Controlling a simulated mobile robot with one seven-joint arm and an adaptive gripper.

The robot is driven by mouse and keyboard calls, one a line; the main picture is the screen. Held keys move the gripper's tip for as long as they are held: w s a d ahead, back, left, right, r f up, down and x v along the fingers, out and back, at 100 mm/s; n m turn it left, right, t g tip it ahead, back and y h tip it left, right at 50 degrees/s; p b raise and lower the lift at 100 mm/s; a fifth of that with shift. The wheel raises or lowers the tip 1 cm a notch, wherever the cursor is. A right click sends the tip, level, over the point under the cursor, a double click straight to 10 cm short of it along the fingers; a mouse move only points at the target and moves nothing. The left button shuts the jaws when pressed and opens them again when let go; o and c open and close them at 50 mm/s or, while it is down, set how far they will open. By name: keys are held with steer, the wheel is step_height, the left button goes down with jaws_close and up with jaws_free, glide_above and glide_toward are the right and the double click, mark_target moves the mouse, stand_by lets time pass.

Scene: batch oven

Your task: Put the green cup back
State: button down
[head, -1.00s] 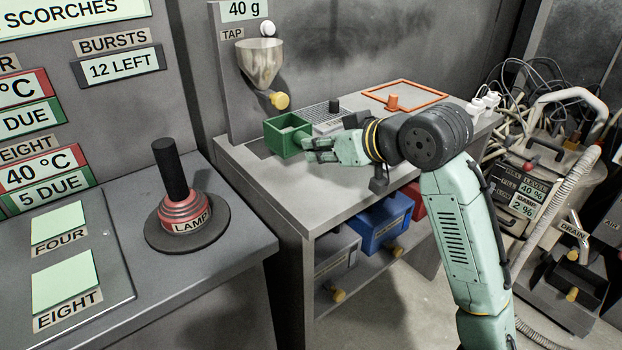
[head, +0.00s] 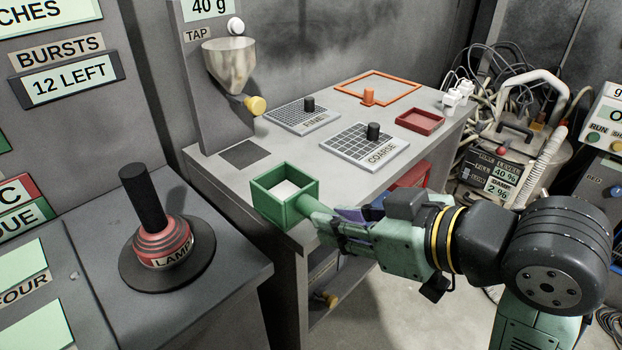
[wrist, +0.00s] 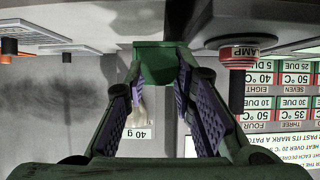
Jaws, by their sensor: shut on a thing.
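The green cup (head: 285,192) is a square, open-topped green box with a pale substance inside. My gripper (head: 328,222) is shut on its handle at the cup's right side. The cup is upright, held out by the front left corner of the grey bench (head: 330,130), and seems raised above it. In the wrist view the green cup (wrist: 156,62) shows between the fingers, with the picture upside down. A dark square pad (head: 244,154) lies bare on the bench below the tap's funnel (head: 229,62).
The fine sieve (head: 300,121), coarse sieve (head: 352,156), small red tray (head: 420,121) and orange frame (head: 408,88) lie on the bench. The lamp lever (head: 155,225) stands on the left counter. A gap separates counter and bench.

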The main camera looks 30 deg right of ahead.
steer(key=w+d, duration=0.1)
steer(key=w, duration=0.2)
steer(key=w+d+p, duration=0.1)
steer(key=w+d, duration=0.1)
steer(key=w, duration=0.2)
steer(key=w+d+f+p, duration=0.1)
steer(key=w, duration=0.2)
steer(key=shift+w+d, duration=0.3)
steer(key=shift+w, duration=0.1)
steer(key=f, duration=0.1)
steer(key=p, duration=0.1)
steer(key=w+f, duration=0.1)
steer(key=shift+d+f, duration=0.25)
steer(key=shift+f, duration=0.7)
steer(key=shift+f, duration=0.15)
steer(key=c, duration=1.3)
jaws_free()
steer(key=shift+c, duration=0.2)
